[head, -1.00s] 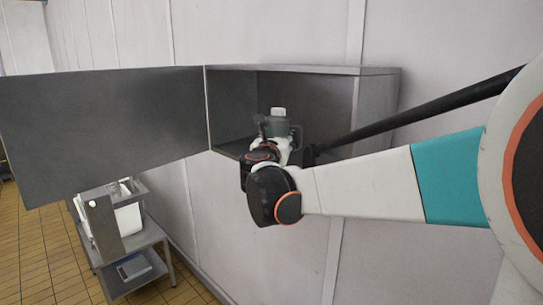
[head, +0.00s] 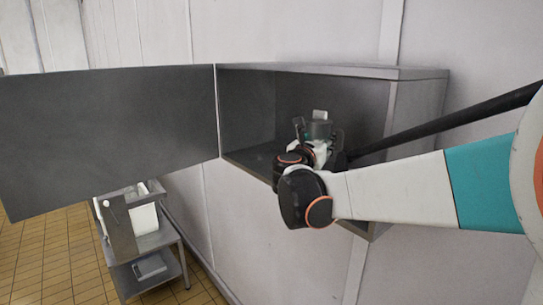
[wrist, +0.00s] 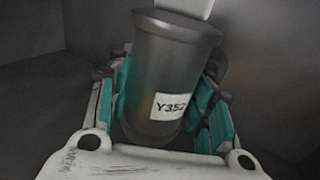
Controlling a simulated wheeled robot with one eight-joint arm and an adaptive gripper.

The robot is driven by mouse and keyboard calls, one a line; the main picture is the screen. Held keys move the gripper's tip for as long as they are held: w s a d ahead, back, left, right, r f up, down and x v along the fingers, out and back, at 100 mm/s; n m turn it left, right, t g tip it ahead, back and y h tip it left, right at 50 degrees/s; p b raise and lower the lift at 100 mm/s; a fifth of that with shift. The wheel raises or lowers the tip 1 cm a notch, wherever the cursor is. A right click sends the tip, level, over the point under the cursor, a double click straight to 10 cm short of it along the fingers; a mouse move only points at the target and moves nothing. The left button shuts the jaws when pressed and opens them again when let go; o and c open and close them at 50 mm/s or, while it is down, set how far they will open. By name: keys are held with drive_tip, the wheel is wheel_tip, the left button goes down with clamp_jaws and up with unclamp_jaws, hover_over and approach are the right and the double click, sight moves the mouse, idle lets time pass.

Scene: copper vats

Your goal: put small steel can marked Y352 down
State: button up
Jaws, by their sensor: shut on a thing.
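The small steel can marked Y352 (wrist: 168,65) is dark grey with a white label and fills the middle of the wrist view. My gripper (wrist: 165,100) is shut on it, with teal finger pads on both sides. The can looks slightly tilted in that view. In the head view the can (head: 319,130) shows above my wrist, at the open front of a grey wall cabinet (head: 415,73). My gripper (head: 318,138) is partly hidden behind my own wrist there. I cannot tell whether the can's base touches the cabinet floor.
The cabinet door (head: 105,140) stands wide open to the left. The visible cabinet floor (head: 250,158) left of the can is bare. A low metal trolley (head: 150,245) with a white container (head: 143,217) stands below the door. A white object (wrist: 185,6) shows at the can's top.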

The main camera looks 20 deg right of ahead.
drive_tip(key=shift+w+d+f, duration=0.1)
drive_tip(key=shift+f, duration=0.2)
wheel_tip(320, 180, down, 4)
drive_tip(key=shift+f, duration=0.1)
drive_tip(key=o, duration=1.5)
drive_tip(key=shift+f, duration=0.1)
